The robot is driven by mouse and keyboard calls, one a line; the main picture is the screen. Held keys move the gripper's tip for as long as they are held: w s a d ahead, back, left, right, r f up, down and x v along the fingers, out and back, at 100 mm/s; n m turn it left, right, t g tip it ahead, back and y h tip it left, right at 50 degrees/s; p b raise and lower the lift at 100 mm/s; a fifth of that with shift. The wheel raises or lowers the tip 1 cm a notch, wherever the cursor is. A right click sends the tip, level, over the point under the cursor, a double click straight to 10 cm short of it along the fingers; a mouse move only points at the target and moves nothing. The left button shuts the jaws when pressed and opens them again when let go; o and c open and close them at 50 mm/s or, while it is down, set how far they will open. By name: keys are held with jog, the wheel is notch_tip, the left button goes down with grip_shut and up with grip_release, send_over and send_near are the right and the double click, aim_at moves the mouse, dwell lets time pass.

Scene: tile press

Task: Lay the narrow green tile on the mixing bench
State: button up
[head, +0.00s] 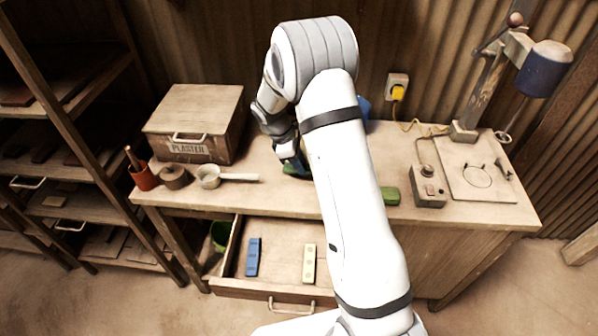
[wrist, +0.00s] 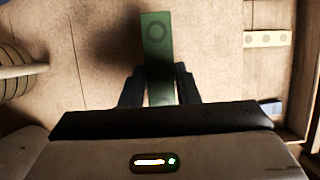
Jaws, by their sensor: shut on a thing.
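The narrow green tile (wrist: 156,38) shows in the wrist view between the two fingers of my gripper (wrist: 160,88), which is shut on its near end. The tile carries a ring mark and points away from the gripper. The mixing bench (wrist: 95,25) lies below it, with a dark shadow beside the tile. In the head view my gripper (head: 293,165) is low over the middle of the bench (head: 262,192), left of my forearm. The tile is mostly hidden there. I cannot tell whether it touches the bench top.
The open drawer (head: 238,280) holds a blue tile (head: 253,257) and a pale yellow tile (head: 309,264). A green block (head: 390,196), a control box (head: 429,187) and a lamp (head: 547,68) are right.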

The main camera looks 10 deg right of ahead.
jog(key=shift+f, duration=2.15)
jog(key=o, duration=1)
jog(key=b+v, duration=0.1)
jog(key=v, duration=1.1)
jog(key=shift+s+d+r+b, duration=0.1)
jog(key=shift+d+b, duration=0.05)
jog(key=shift+b, duration=0.15)
jog(key=s+d+r+m+t+y, duration=0.3)
jog(key=s+r+m, duration=0.4)
jog(key=s+r, duration=0.6)
jog(key=s+m, duration=0.2)
jog(key=s, duration=0.3)
jog(key=s+m+t+y, duration=0.1)
jog(key=s+m, duration=0.2)
jog(key=s, duration=0.3)
jog(key=s+d+m, duration=0.1)
jog(key=s+m, duration=0.1)
jog(key=s, duration=0.4)
jog(key=shift+r+t, duration=0.2)
jog(key=shift+t, duration=0.1)
